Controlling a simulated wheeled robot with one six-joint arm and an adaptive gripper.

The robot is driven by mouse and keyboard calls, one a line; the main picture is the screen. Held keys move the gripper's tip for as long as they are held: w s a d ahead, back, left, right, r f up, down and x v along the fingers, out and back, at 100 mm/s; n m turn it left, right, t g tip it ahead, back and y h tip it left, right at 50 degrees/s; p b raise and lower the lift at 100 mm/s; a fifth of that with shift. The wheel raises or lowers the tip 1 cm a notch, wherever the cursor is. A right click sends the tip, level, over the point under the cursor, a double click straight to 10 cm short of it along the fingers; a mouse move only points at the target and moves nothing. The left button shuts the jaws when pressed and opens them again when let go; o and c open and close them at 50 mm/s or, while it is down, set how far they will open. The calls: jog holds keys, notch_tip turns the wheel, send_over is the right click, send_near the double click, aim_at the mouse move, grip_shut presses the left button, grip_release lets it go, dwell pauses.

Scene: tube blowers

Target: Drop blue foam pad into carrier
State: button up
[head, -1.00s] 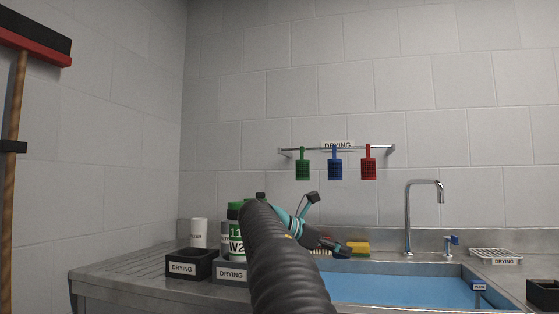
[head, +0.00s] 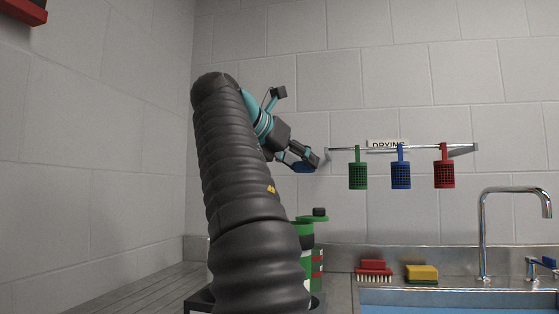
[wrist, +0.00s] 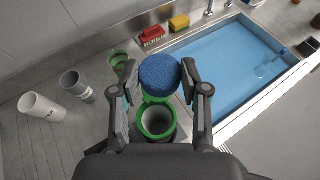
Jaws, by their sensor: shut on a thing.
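A round blue foam pad (wrist: 160,72) is between the two fingers of my gripper (wrist: 159,70) in the wrist view. My gripper is shut on it. In the head view a green carrier (head: 304,236) is partly hidden by my arm.
Another green container (wrist: 118,61) stands behind the carrier. A grey cup (wrist: 76,85) and a white cup (wrist: 42,107) are at left. A red brush (wrist: 152,36) and a yellow sponge (wrist: 180,22) lie by the blue sink (wrist: 235,55). Coloured baskets (head: 400,172) hang from a rail.

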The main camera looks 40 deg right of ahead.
jog(key=shift+w+a+r, duration=0.1)
jog(key=shift+w+a, duration=0.1)
jog(key=shift+a, duration=0.05)
jog(key=shift+s+d+f, duration=0.15)
jog(key=shift+f, duration=2.75)
jog(key=o, duration=0.8)
jog(key=v, duration=1.2)
jog(key=shift+f, duration=0.1)
